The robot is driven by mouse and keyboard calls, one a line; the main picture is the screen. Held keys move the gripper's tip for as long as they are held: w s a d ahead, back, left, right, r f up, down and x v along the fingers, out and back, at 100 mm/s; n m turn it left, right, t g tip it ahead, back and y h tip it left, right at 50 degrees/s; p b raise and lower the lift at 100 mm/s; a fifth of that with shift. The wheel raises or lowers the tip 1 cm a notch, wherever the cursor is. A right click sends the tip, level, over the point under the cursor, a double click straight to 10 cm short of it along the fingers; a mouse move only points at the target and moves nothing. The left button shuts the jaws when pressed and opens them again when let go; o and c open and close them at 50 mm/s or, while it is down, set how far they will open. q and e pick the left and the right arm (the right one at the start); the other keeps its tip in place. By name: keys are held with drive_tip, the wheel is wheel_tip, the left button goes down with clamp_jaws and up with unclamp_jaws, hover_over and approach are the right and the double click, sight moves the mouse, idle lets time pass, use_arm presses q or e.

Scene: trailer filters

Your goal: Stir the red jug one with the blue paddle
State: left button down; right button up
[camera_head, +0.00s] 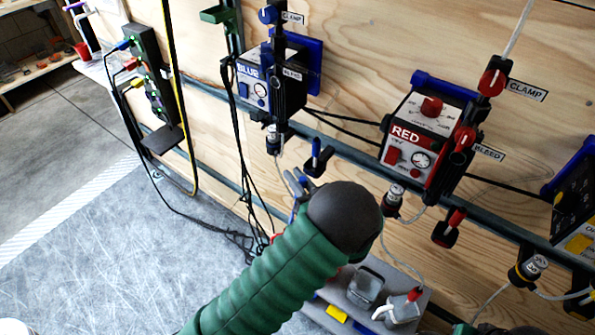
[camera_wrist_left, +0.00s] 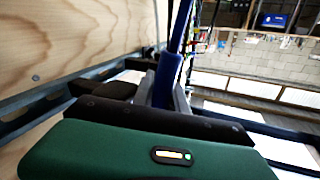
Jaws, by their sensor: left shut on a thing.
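My left arm comes in from the bottom left in the head view, and its dark wrist hides most of the left gripper (camera_head: 297,187). In the left wrist view the left gripper (camera_wrist_left: 165,95) is shut on a blue handle, which I take for the blue paddle (camera_wrist_left: 170,70). The paddle's far end is not clear. The red jug (camera_head: 405,305), pale with a red top, stands on a grey shelf at the bottom, right of my wrist. A second grey jug (camera_head: 365,286) stands beside it. My right gripper is not in view.
The RED box (camera_head: 425,140) and BLUE box (camera_head: 268,85) hang on the wooden wall with knobs, bottles and hoses below. A power strip (camera_head: 152,85) with cables hangs at the left. Loose cables run behind my arm. The grey surface (camera_head: 100,250) at left is clear.

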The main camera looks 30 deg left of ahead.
use_arm(q)
drive_tip(key=shift+w+d+f+t+h+b, duration=0.3)
drive_tip(key=shift+w+d+f+t, duration=0.2)
drive_tip(key=shift+d, duration=0.2)
drive_tip(key=shift+w+a+f+b, duration=0.1)
drive_tip(key=shift+a+f+b, duration=0.05)
drive_tip(key=shift+f+b, duration=2.35)
drive_tip(key=shift+w+a+f+b, duration=0.15)
drive_tip(key=shift+f+b, duration=1.4)
drive_tip(key=shift+f, duration=1.9)
drive_tip(key=shift+a+f+b, duration=0.15)
drive_tip(key=shift+f+b, duration=1.85)
drive_tip(key=shift+f, duration=0.95)
